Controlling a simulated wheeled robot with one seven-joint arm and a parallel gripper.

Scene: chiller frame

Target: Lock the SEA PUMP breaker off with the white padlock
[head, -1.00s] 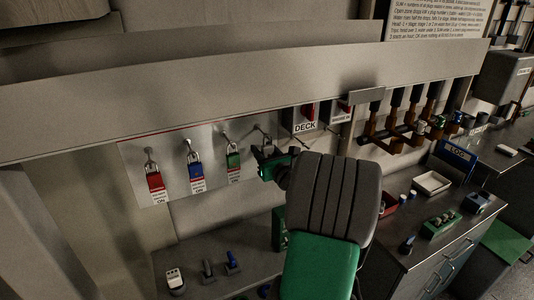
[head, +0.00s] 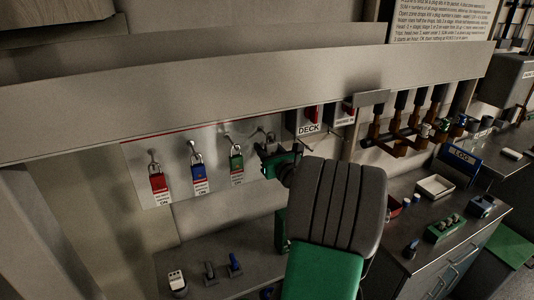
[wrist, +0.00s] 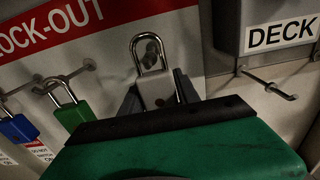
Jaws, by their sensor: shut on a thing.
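The white padlock (wrist: 158,88) is between the fingers of my gripper (wrist: 160,98) in the wrist view. Its shackle is upright and loops around a peg (wrist: 152,50) on the lock-out board (wrist: 110,60). I cannot tell whether the shackle touches the peg. My gripper (head: 274,158) is shut on the padlock at the right end of the board in the head view, where its jaws and wrist hide most of the padlock. I cannot make out a SEA PUMP label. A breaker box labelled DECK (head: 308,120) has a red handle and is just right of the board.
Green (head: 236,164), blue (head: 199,174) and red (head: 157,183) padlocks hang left of my gripper. A bare peg (wrist: 268,85) sticks out below the DECK box. A long beige panel (head: 230,85) runs above. A bench (head: 210,270) below carries small tools.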

